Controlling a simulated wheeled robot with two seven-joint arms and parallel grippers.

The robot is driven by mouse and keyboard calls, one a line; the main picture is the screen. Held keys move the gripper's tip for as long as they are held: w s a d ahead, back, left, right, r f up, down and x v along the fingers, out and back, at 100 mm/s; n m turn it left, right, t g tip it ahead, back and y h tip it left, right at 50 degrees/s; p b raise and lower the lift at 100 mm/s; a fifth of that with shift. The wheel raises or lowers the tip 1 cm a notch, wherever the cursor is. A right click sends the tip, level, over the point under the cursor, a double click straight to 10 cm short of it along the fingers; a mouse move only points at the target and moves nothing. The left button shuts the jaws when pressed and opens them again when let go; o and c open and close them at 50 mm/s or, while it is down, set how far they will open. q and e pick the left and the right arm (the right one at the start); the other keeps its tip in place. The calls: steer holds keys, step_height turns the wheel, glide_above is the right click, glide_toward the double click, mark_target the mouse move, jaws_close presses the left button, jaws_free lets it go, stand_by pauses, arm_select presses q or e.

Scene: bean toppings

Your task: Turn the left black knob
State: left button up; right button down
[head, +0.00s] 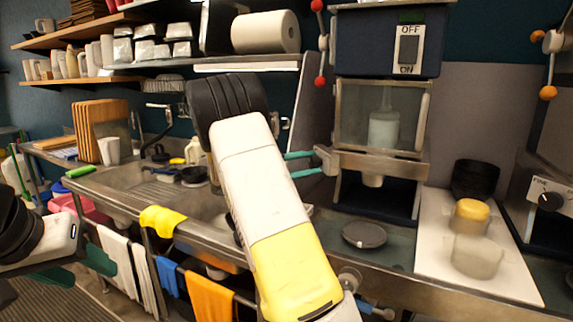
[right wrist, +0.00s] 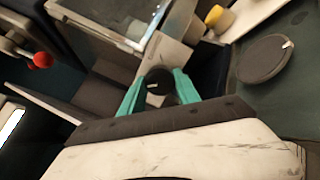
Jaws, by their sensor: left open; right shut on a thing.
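A black knob (right wrist: 157,82) with a white mark sits on a metal block of the dispenser, between the teal fingers of my right gripper (right wrist: 158,92). The fingers are closed on its two sides. In the head view my right gripper (head: 304,164) reaches the metal block (head: 326,158) at the dispenser's left side; the knob itself cannot be made out there. My left gripper (head: 76,268) is open and empty at the lower left, away from the counter. Another black knob (head: 551,201) is on the machine at the far right.
The dispenser (head: 385,120) has a blue top with an ON/OFF switch. A dark round disc (head: 364,235) lies on the counter before it. A white board (head: 435,262) holds a yellow-topped cup (head: 470,216) and a clear cup (head: 477,256). A sink is at left.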

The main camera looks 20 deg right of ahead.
steer(key=shift+f+n, duration=0.15)
steer(key=shift+n, duration=0.65)
steer(key=c, duration=0.9)
jaws_free()
steer(key=shift+a, duration=0.1)
steer(key=a, duration=0.7)
steer(key=shift+w+a+f, duration=0.25)
steer(key=shift+w+a, duration=0.05)
